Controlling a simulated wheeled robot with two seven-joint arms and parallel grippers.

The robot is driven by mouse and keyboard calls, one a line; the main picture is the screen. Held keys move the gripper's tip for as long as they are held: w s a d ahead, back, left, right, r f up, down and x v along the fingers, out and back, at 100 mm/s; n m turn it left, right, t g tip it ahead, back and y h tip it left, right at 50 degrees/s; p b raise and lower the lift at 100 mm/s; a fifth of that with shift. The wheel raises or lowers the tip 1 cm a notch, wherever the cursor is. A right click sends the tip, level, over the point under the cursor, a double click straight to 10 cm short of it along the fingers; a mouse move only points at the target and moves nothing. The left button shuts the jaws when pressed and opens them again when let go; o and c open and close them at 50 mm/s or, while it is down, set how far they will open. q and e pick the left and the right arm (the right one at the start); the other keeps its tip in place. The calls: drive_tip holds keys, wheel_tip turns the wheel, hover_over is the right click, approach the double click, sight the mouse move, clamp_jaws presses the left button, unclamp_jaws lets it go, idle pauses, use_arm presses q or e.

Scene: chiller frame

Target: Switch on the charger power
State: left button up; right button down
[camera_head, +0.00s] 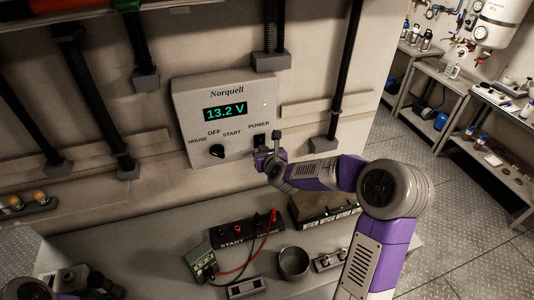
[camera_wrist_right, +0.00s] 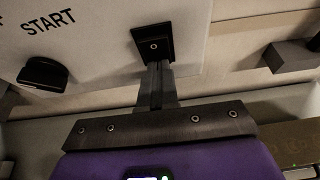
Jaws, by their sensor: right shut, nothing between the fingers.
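The charger (camera_head: 183,104) is a pale wall box labelled Norquell, with a lit green display (camera_head: 225,112) reading 13.2 V. Its black POWER switch (camera_head: 260,140) is at the lower right, and it also shows in the right wrist view (camera_wrist_right: 153,44). A black selector knob (camera_head: 217,151) sits under HOUSE, OFF and START. My right gripper (camera_head: 262,152) is shut and empty, its fingertips at the lower edge of the switch; I cannot tell if they touch. The switch's exact position is unclear. Parts of my left gripper (camera_head: 88,284) show at the bottom left, far from the charger.
On the bench (camera_head: 150,240) below are a START box (camera_head: 232,232) with red and black leads, a small green meter (camera_head: 198,258), a round dark cup (camera_head: 293,262) and a dark case (camera_head: 322,211). Vertical pipes flank the charger. Shelves stand at the right.

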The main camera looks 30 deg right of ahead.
drive_tip(key=shift+w+r, duration=0.15)
drive_tip(key=shift+r, duration=1)
drive_tip(key=shift+a, duration=0.1)
drive_tip(key=shift+s+a+f, duration=0.1)
drive_tip(key=shift+s+f, duration=0.05)
drive_tip(key=shift+s, duration=0.05)
drive_tip(key=b+v, duration=0.4)
drive_tip(key=v, duration=0.9)
drive_tip(key=shift+s, duration=0.3)
drive_tip(key=shift+s, duration=0.1)
